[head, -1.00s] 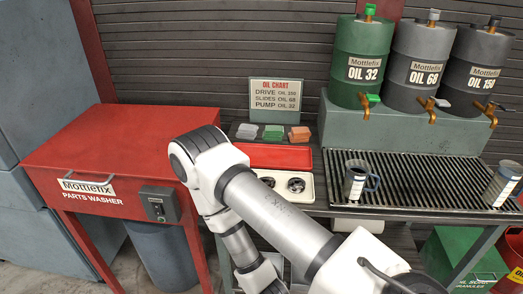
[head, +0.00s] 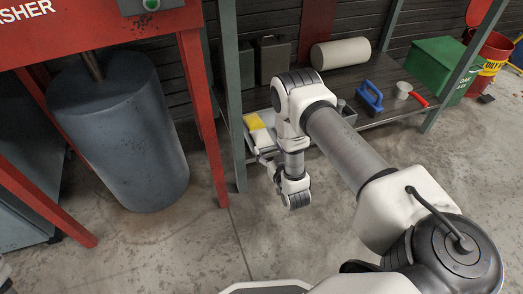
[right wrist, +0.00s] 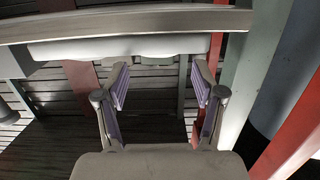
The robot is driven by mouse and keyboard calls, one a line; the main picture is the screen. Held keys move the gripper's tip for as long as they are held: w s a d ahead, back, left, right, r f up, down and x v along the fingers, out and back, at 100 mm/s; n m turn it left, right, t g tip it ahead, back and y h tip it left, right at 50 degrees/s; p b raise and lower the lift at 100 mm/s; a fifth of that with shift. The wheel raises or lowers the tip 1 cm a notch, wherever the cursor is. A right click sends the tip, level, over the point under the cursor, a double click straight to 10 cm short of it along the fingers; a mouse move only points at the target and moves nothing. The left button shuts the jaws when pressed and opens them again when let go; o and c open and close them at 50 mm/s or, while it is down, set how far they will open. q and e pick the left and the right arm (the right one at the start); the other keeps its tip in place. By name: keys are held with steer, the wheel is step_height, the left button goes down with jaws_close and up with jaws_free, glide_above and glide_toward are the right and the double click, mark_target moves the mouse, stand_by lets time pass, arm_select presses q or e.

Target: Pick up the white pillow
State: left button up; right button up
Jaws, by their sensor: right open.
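A white block-like piece (head: 264,139), which looks like the white pillow, lies in a pale tray on the low shelf, just in front of a yellow piece (head: 254,121). My arm hides the tray's right part. My right gripper (head: 262,158) is at the shelf's front edge, close to the white piece. In the right wrist view the gripper (right wrist: 160,78) is open with nothing between its fingers. A pale strip there lies beyond the fingertips under a grey edge; I cannot tell whether it is tray or pillow. My left gripper is not in view.
A green shelf post (head: 231,100) and red washer leg (head: 203,120) stand left of my gripper. Open floor lies in front.

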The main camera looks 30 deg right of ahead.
mark_target(262, 135)
steer(key=b+x, duration=0.4)
steer(key=x, duration=0.3)
steer(key=shift+w+f+b, duration=0.15)
steer(key=shift+w+b, duration=0.05)
steer(key=shift+b, duration=0.2)
steer(key=shift+d, duration=0.1)
steer(key=c, duration=0.7)
